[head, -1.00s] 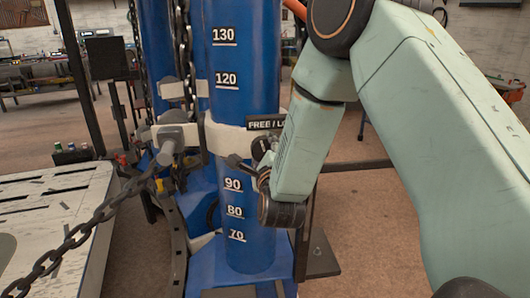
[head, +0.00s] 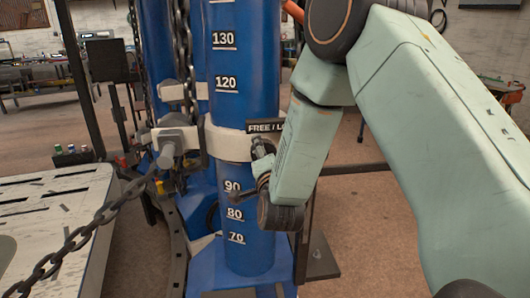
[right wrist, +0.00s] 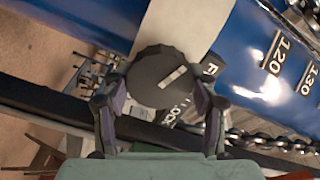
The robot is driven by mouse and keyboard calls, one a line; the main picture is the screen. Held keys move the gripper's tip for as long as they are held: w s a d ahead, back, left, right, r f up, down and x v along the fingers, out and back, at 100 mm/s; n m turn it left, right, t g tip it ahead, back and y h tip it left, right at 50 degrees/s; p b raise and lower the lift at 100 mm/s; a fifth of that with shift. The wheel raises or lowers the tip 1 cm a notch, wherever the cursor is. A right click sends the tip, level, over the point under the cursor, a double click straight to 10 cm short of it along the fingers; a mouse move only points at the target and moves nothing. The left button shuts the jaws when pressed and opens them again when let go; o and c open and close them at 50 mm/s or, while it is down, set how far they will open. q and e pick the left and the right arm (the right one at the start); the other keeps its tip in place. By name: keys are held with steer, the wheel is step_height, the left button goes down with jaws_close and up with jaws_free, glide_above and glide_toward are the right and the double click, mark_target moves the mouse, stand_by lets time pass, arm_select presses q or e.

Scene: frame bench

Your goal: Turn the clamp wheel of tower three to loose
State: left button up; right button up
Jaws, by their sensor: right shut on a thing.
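The clamp wheel (right wrist: 152,72) is a dark round knob with a pale line on its face, seen in the right wrist view. My right gripper (right wrist: 158,92) is shut on it, one finger on each side. The wheel sits on the white clamp band (head: 228,142) around the blue tower (head: 243,100). In the head view my right gripper (head: 256,170) is partly covered by my wrist, and the wheel is mostly hidden. No tower number shows. My left gripper is not in view.
A heavy chain (head: 68,248) runs from the lower left to a grey bolt (head: 177,138) on the clamp. Another chain (head: 184,60) hangs left of the tower. A pale slotted bench (head: 60,195) stands at the left. The floor at the right is mostly clear.

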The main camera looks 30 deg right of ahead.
steer(key=n+p, duration=0.1)
steer(key=n, duration=0.3)
steer(key=shift+n, duration=0.4)
steer(key=n+p, duration=0.2)
steer(key=n, duration=0.2)
steer(key=shift+f+n, duration=0.1)
steer(key=shift+n, duration=0.2)
steer(key=n+p, duration=0.2)
steer(key=n, duration=0.3)
steer(key=shift+s, duration=0.1)
steer(key=shift+f+n+p, duration=0.1)
steer(key=shift+n+p, duration=0.65)
steer(key=shift+n, duration=0.85)
steer(key=o, duration=0.8)
steer(key=shift+c, duration=0.2)
steer(key=o, duration=0.4)
